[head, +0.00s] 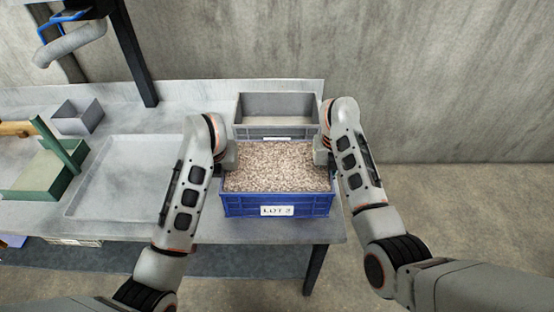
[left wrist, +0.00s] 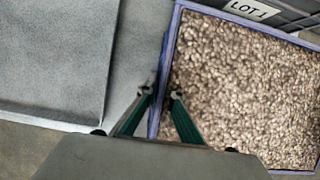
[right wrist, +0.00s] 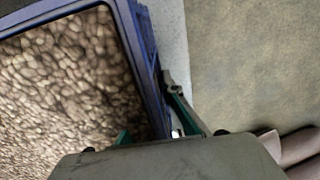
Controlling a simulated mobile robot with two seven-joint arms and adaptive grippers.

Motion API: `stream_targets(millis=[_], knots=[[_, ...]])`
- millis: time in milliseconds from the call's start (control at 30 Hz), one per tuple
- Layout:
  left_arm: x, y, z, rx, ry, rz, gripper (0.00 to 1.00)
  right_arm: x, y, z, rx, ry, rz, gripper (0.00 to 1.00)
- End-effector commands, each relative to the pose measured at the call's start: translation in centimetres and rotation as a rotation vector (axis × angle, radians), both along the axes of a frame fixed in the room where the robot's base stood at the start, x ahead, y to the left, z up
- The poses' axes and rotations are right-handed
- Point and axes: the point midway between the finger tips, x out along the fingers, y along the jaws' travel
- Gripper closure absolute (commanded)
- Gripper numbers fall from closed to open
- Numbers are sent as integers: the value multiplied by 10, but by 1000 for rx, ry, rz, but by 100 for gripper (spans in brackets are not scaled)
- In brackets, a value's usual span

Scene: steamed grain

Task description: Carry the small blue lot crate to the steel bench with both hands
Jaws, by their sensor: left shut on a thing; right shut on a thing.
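The blue crate (head: 318,205), labelled LOT 2 and filled with pale brown grain, sits at the front right of the steel bench (head: 130,222). My left gripper (left wrist: 160,93) is shut on its left rim, one finger on each side of the wall. My right gripper (right wrist: 150,105) is at the right wall, with one finger outside and the other partly hidden; it is shut on that wall. In the head view both gripper tips are largely hidden by my wrists. The crate looks level; I cannot tell whether it rests fully on the bench.
A grey crate (head: 277,130), labelled LOT 1 in the left wrist view, stands directly behind the blue one and looks empty. A shallow flat tray (head: 120,190) lies to the left. A green box (head: 42,172) and a small grey bin (head: 78,117) are farther left. Open floor lies right of the bench.

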Motion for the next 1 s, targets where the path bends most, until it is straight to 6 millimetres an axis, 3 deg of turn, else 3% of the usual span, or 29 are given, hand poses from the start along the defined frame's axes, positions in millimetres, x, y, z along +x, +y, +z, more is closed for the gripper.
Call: stream_targets(millis=[100, 167, 200, 633, 1000], knots=[[3, 0, 1, 1, -14, 0, 100, 3, 0, -1, 0, -9, 0, 100], [0, 1, -3, 2, 0, 1, 79, 0, -1, -3, -1, 1, -1, 79], [0, 1, -3, 2, 0, 1, 77, 0, -1, -3, -1, 1, -1, 77], [-2, 0, 3, 2, -1, 1, 77, 0, 0, -4, 0, 1, 0, 77], [-23, 1, 56, 2, -3, 2, 77, 0, 0, -4, 0, 1, 0, 77]])
